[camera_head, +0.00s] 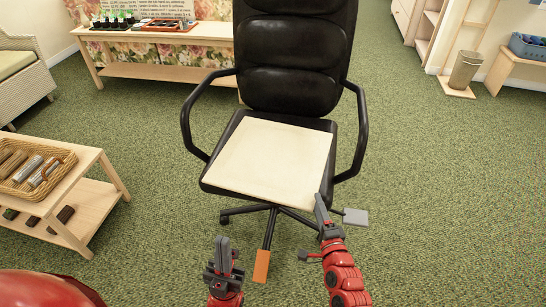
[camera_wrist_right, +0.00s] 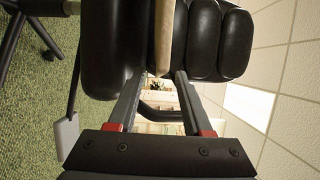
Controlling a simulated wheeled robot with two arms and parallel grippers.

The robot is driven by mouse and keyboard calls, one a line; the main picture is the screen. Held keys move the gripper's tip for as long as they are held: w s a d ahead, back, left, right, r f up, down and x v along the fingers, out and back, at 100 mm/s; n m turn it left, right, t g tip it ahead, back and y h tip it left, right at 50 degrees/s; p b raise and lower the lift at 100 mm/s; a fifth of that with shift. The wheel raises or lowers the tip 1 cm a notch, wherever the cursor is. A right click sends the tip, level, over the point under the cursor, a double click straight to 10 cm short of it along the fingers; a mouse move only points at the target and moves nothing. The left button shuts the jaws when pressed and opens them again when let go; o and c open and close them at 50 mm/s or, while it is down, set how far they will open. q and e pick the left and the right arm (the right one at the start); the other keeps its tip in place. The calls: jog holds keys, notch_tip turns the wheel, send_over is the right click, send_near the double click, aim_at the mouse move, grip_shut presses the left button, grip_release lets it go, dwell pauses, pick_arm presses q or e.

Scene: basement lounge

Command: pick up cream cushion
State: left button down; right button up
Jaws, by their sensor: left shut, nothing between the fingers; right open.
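The cream cushion (camera_head: 273,158) is a flat square pad lying on the seat of a black office chair (camera_head: 293,60). In the right wrist view the cushion (camera_wrist_right: 165,35) shows edge-on, between the thick black seat and the ribbed backrest. My right gripper (camera_head: 320,206) is at the cushion's front right corner. In its wrist view the open fingers (camera_wrist_right: 158,80) lie either side of the line of the cushion's edge; I cannot tell whether they touch it. My left gripper (camera_head: 223,248) is shut and empty, in front of the chair and lower left of the cushion.
Black armrests (camera_head: 197,115) flank the seat. A wooden side table (camera_head: 100,188) with a wicker tray (camera_head: 62,158) stands at left. A grey paddle (camera_head: 355,216) and an orange piece (camera_head: 261,266) show near the chair base. Green carpet on the right is clear.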

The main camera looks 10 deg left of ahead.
jog(key=x, duration=0.5)
jog(key=shift+w+d+r, duration=0.1)
jog(key=shift+d, duration=0.05)
grip_shut()
dwell(1.2)
